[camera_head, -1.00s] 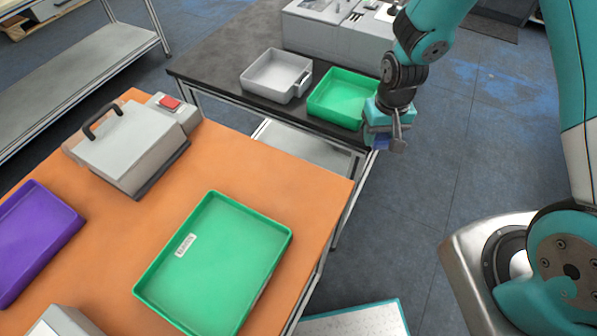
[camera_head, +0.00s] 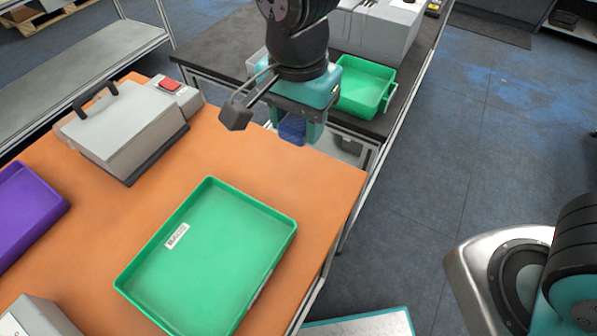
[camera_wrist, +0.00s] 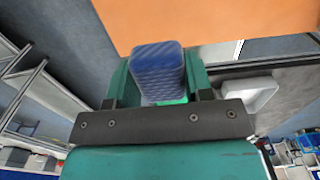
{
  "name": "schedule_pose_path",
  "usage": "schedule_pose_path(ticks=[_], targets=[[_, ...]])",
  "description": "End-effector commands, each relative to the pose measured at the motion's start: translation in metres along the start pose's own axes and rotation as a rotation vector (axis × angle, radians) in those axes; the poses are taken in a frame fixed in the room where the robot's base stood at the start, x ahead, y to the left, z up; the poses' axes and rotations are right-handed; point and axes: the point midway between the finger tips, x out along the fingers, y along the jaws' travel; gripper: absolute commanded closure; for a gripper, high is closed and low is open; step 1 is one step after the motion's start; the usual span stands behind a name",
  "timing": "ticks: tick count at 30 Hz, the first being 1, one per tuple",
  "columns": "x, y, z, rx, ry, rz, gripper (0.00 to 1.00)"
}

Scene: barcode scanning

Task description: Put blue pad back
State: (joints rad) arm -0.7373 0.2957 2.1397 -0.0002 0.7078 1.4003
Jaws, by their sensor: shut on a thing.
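The blue pad (camera_head: 292,129) is a small dark blue block with a ribbed surface. My gripper (camera_head: 298,132) is shut on it and holds it in the air near the far right edge of the orange table (camera_head: 215,130). In the wrist view the blue pad (camera_wrist: 158,70) sits between the two teal fingers of my gripper (camera_wrist: 160,85). A large green tray (camera_head: 208,262) with a white label lies empty on the orange table, nearer than the gripper. A smaller green bin (camera_head: 366,85) stands on the dark table behind the gripper.
A grey machine (camera_head: 122,130) with a black handle and a red button (camera_head: 170,84) stands at the table's back left. A purple tray (camera_head: 25,215) lies at the left. A grey bin (camera_wrist: 262,93) shows in the wrist view. The table's right side is clear.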

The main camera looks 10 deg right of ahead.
Motion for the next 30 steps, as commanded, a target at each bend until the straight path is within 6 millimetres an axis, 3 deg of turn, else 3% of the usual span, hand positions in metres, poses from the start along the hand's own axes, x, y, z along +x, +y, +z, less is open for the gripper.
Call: schedule_pose_path(ticks=[3, 9, 22, 30], targets=[[0.036, 0.001, 0.0, 0.0, -0.001, 0.007, 0.75], [0.08, 0.001, 0.0, 0.0, -0.001, 0.003, 0.75], [0.129, 0.0, -0.001, 0.0, 0.0, 0.001, 0.75], [0.132, -0.001, -0.001, 0.0, 0.0, -0.002, 0.75]])
